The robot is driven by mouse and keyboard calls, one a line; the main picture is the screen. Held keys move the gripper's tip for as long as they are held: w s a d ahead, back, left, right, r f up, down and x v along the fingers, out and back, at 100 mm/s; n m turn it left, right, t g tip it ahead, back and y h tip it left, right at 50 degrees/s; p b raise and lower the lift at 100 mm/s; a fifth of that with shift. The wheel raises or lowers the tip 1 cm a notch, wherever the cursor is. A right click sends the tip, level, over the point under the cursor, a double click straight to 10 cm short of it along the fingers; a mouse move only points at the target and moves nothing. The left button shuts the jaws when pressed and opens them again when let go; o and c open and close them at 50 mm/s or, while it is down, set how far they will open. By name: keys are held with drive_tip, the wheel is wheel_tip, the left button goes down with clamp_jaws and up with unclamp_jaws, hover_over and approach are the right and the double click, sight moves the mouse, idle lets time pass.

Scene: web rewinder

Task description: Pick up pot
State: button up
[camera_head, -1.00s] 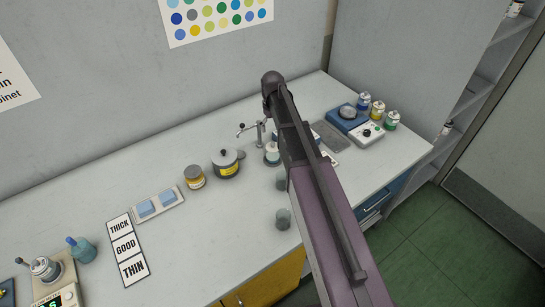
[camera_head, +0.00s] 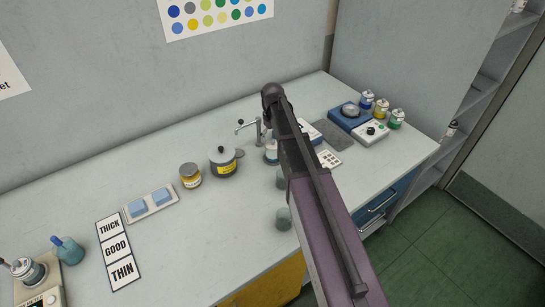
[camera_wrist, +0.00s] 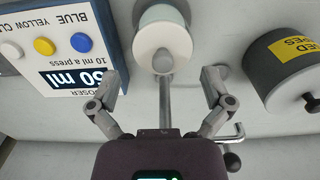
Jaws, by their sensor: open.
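A small pale pot (camera_wrist: 163,38) with a round white top and a teal side is near the top of the wrist view. My gripper (camera_wrist: 163,82) is open and empty, with one finger to each side below the pot in the wrist view. The fingers look apart from it. In the head view my arm hides the gripper.
A dosing box (camera_wrist: 72,50) is close to the left finger. A dark lidded container (camera_wrist: 285,70) with a yellow label is at right. A metal stand (camera_head: 258,132) rises by the pot.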

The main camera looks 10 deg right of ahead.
sight(272, 147)
drive_tip(key=shift+f, duration=0.3)
drive_tip(key=f+b, duration=0.5)
drive_tip(key=shift+s, duration=0.2)
idle(0.4)
drive_tip(key=shift+r, duration=0.1)
idle(0.5)
drive_tip(key=c, duration=1)
